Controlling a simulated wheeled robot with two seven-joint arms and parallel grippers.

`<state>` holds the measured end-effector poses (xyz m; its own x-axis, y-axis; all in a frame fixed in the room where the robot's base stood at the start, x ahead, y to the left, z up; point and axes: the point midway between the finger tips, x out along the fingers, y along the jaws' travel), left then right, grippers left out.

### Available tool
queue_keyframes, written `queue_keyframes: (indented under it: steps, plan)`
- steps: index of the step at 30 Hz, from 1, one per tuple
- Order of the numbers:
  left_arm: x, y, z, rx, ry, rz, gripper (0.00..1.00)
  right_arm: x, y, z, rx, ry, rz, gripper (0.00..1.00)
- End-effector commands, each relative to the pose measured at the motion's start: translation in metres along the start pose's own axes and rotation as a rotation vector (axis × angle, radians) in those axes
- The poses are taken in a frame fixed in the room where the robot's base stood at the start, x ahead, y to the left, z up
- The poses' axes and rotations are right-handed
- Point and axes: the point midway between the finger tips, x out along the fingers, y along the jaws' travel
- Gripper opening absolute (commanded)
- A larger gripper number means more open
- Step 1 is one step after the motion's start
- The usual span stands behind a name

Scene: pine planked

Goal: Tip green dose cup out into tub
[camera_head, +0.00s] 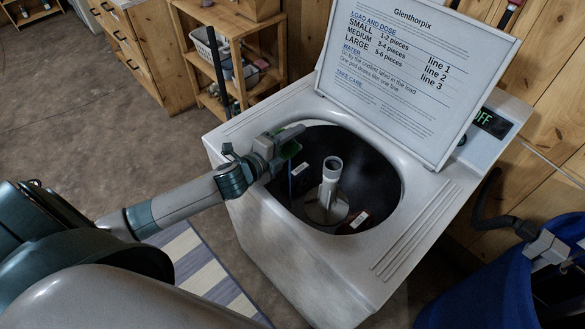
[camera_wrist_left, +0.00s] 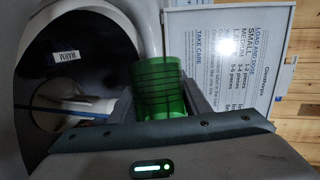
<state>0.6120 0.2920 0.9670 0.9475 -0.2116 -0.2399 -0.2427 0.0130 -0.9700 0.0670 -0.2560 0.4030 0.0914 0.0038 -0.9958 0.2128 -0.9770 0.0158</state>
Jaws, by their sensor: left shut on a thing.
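The green dose cup (camera_wrist_left: 162,90) is held between the fingers of my left gripper (camera_head: 290,146); in the head view only a bit of green (camera_head: 291,150) shows at the fingers. My left gripper is shut on the cup and is over the left rim of the washer's opening. The cup looks tilted, though its contents cannot be seen. The dark tub (camera_head: 372,182) is open below, with a pale agitator (camera_head: 331,180) standing in its middle. My right gripper is not in view.
The raised lid (camera_head: 405,90) with printed instructions stands behind the tub. A display (camera_head: 491,122) reads OFF at the back right. A wooden shelf (camera_head: 236,45) stands behind, a blue bin (camera_head: 485,285) at lower right, and a striped mat (camera_head: 200,275) on the floor.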

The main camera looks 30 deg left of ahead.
Motion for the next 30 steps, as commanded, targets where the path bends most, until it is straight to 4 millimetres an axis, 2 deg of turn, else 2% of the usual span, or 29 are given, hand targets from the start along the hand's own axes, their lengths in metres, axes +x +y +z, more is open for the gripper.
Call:
queue_keyframes:
  steps: [15, 30]
  plan:
    - [-0.002, -0.002, -0.002, 0.1, -0.025, -0.043, 0.19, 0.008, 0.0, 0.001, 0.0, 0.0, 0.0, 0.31]
    - [-0.007, -0.022, -0.006, 0.225, -0.053, -0.095, 0.19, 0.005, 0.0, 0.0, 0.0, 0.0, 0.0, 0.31]
